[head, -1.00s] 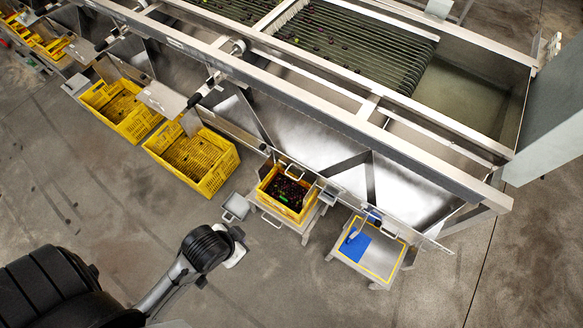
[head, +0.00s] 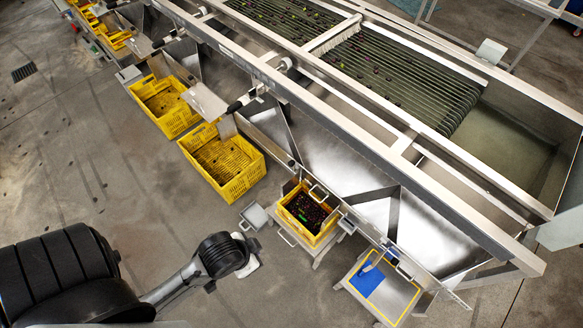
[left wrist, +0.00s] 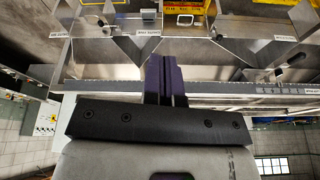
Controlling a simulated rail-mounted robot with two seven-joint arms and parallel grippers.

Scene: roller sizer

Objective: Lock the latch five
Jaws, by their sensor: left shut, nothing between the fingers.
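My left gripper (left wrist: 165,80) shows in the left wrist view with its dark fingers pressed together and nothing between them. It points toward the machine's metal side, apart from any latch as far as I can tell. A black-handled latch lever (left wrist: 293,60) is at the right of that view, and another (left wrist: 104,26) is at the upper left. In the head view, a black-handled lever (head: 243,103) sits on the sizer's side above the yellow crates. The small labels are unreadable, so I cannot tell which latch is five. My right gripper is not in view.
Yellow crates (head: 222,172) stand along the machine's near side. A crate with dark fruit (head: 284,214) sits on a stand. A metal stand with a blue patch (head: 372,284) is at lower right. The concrete floor (head: 110,165) at left is clear.

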